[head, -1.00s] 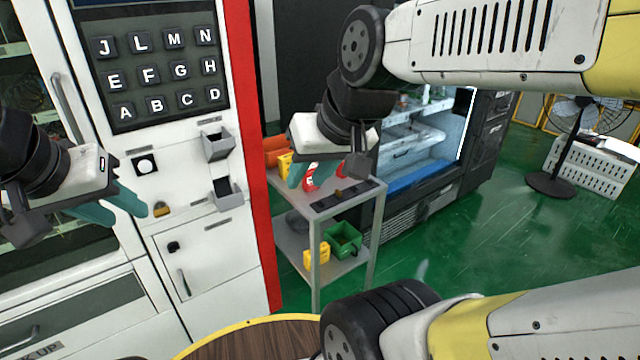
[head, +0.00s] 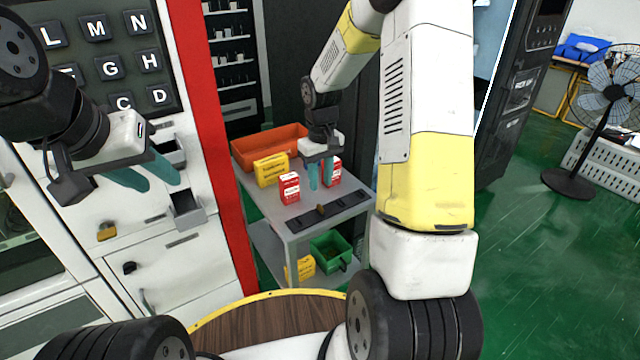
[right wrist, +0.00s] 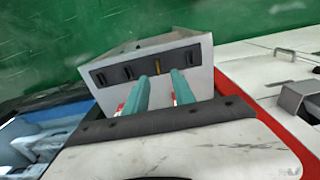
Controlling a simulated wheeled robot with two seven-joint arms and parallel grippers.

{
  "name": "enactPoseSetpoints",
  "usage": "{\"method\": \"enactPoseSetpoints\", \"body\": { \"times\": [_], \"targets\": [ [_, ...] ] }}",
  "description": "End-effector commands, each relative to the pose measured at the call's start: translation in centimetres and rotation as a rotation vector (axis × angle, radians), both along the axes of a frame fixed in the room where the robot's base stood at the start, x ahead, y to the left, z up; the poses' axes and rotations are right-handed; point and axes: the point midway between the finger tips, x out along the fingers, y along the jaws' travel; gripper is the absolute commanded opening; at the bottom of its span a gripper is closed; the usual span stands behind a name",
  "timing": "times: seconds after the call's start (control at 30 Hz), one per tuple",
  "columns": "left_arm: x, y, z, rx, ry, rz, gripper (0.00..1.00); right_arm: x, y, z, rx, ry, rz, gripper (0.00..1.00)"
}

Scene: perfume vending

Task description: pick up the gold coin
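The gold coin (head: 321,210) is a small gold piece in a slot of the black strip (head: 345,204) along the front of the grey cart's top. In the right wrist view the coin (right wrist: 157,68) shows just beyond my fingertips. My right gripper (head: 321,186) hangs over the cart top, behind the strip and near the red boxes, fingers pointing down. In the right wrist view its teal fingers (right wrist: 165,77) are apart with nothing between them. My left gripper (head: 160,186) is open and empty in front of the white vending machine.
The grey cart (head: 285,215) also carries two red-and-white boxes (head: 289,188), a yellow box (head: 271,169) and an orange bin (head: 270,143). A green bin (head: 330,250) is on its lower shelf. A round wooden table (head: 270,318) is in front.

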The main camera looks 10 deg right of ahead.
Motion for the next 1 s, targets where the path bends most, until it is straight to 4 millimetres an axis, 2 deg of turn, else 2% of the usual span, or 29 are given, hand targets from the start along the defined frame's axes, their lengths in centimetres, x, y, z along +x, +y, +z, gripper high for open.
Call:
{"method": "enactPoseSetpoints", "body": {
  "times": [0.03, 0.47, 0.7, 1.0],
  "targets": [
    [0.0, 0.0, 0.0, 0.000, 0.000, 0.000, 0.36, 0.3, 0.0, -1.0, 0.001, 0.012, 0.006, 0.31],
    [0.0, 0.0, 0.0, 0.000, 0.000, 0.000, 0.36, 0.6, 0.2, -5.6, -0.001, 0.026, 0.016, 0.31],
    [0.0, 0.0, 0.0, 0.000, 0.000, 0.000, 0.36, 0.7, 0.5, -9.1, -0.001, 0.026, 0.015, 0.31],
    [0.0, 0.0, 0.0, 0.000, 0.000, 0.000, 0.36, 0.7, 0.5, -9.8, -0.001, 0.023, 0.014, 0.31]
  ]
}}
